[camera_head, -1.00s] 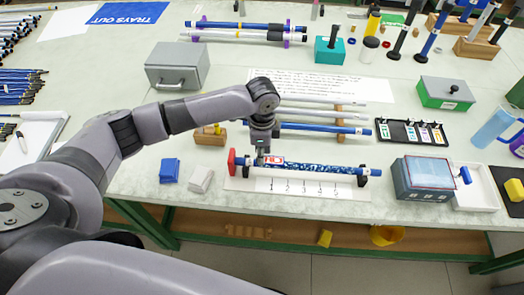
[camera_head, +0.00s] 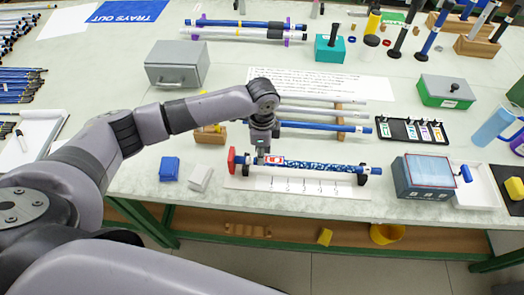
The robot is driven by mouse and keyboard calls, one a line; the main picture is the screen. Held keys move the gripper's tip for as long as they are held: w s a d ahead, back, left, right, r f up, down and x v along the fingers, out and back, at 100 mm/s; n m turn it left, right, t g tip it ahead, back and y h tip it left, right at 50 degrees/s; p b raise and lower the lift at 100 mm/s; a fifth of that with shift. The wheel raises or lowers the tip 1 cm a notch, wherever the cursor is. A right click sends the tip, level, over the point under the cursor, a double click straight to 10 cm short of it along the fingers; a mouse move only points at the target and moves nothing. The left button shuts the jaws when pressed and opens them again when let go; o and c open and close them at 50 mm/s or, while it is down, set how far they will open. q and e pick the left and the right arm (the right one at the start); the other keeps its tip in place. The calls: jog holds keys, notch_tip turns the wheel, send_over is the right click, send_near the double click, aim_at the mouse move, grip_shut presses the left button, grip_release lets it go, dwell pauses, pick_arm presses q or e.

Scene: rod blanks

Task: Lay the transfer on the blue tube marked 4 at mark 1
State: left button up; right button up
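A blue patterned tube (camera_head: 322,167) lies level on a jig with a red end stop (camera_head: 231,160) and a black support at its right. A white strip (camera_head: 305,185) with marks 1 to 5 runs in front of it. A red-and-white patch, seemingly the transfer (camera_head: 275,160), shows on the tube's left part, roughly above mark 1. My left gripper (camera_head: 262,154) points down at the tube just left of the patch, touching or very close. Its fingers are too small to read. No 4 is legible on the tube. My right gripper is out of view.
Behind the jig lie other tubes (camera_head: 325,127) on a wooden rack. A black tray (camera_head: 411,131) of coloured pieces and a grey-blue box (camera_head: 424,178) stand right.

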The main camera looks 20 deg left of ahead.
pick_arm(q)
jog(key=shift+s+f+p, duration=0.1)
jog(key=shift+p, duration=0.3)
dwell(1.4)
notch_tip(320, 180, up, 7)
jog(key=p, duration=0.8)
dwell(0.3)
dwell(0.4)
